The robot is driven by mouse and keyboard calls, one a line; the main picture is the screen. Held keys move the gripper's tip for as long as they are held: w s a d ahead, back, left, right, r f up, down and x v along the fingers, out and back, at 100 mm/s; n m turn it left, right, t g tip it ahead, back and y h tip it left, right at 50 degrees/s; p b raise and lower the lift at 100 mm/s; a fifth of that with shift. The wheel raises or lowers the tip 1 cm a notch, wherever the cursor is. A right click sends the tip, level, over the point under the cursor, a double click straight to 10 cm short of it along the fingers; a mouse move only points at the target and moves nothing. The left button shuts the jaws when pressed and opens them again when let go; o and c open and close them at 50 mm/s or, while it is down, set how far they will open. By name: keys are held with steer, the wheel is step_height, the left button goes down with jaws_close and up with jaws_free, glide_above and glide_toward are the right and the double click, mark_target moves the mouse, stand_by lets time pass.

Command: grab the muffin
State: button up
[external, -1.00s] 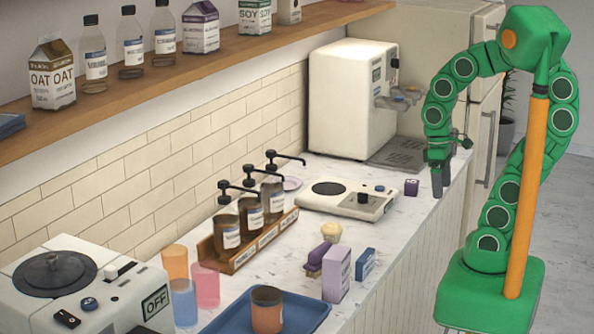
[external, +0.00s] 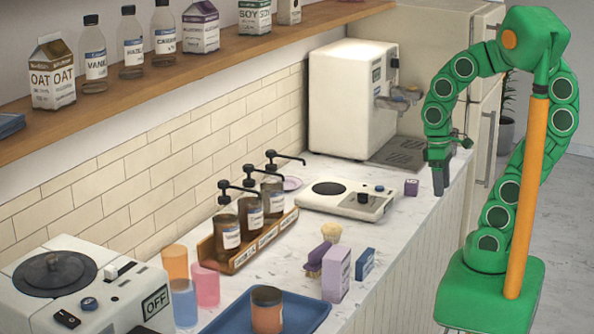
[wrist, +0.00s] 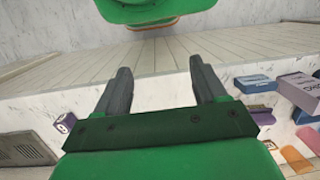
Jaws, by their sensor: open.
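The muffin (external: 331,232) is a small pale cream thing on the white marble counter, behind a purple brush-like object (external: 317,257). I cannot make the muffin out clearly in the wrist view. My gripper (external: 440,184) hangs with its fingers down near the counter's right edge, well beyond the muffin and to its right. In the wrist view my gripper (wrist: 158,72) has its two dark fingers spread apart with nothing between them.
A purple carton (external: 336,274) and a blue box (external: 364,264) stand close to the muffin. A scale (external: 347,199), a small purple box (external: 411,187) and a rack of pump bottles (external: 262,246) are nearby. A blue tray (external: 302,325) holds an orange-brown cup. The counter right of the scale is mostly clear.

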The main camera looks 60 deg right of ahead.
steer(key=w+d+f+n+h, duration=0.3)
steer(key=w+d+n+h, duration=0.2)
steer(key=d+n+h, duration=0.15)
steer(key=n+t+h, duration=0.3)
steer(key=n+t, duration=0.9)
steer(key=n, duration=1.2)
glide_above(336, 232)
steer(key=s+a, duration=0.1)
step_height(336, 232, down, 5)
steer(key=shift+m, duration=0.25)
steer(key=shift+s+f, duration=0.2)
steer(key=shift+f, duration=3.05)
steer(key=shift+x, duration=2.45)
steer(key=shift+w, duration=0.1)
steer(key=c, duration=0.7)
